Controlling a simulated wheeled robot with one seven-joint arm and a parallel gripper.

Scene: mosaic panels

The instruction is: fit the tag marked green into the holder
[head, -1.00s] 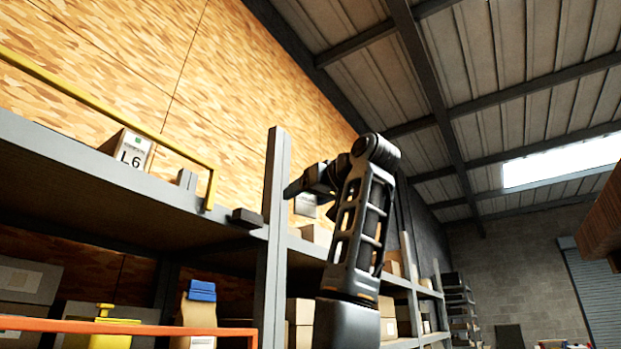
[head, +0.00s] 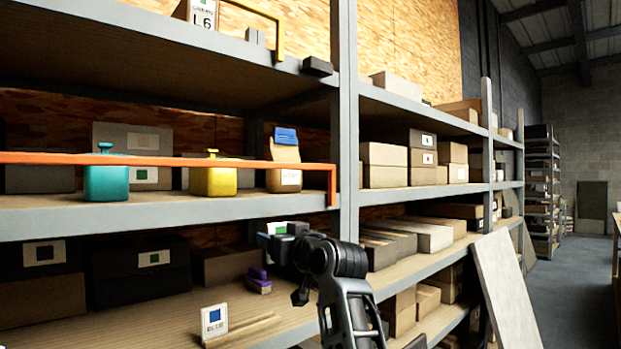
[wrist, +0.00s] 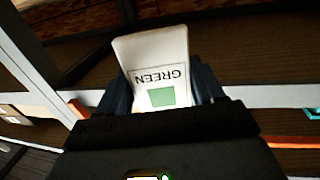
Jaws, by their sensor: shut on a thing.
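The tag marked green is a white card with a green square and the word GREEN, upside down in the wrist view (wrist: 160,68). My gripper (wrist: 163,100) is shut on it, with a dark finger on each side. In the head view the tag (head: 277,228) shows as a small white and green patch at my gripper (head: 278,240), in front of the shelves. A white tag with a blue square (head: 214,320) stands upright on the lower shelf, beside a low wooden piece (head: 245,328) that may be the holder; I cannot tell for sure.
A purple object (head: 258,281) lies on the lower shelf near dark boxes (head: 140,268). The middle shelf has an orange rail (head: 170,160), a teal container (head: 106,182) and a yellow container (head: 213,180). A grey upright (head: 347,120) divides the bays. A pale board (head: 505,290) leans at right.

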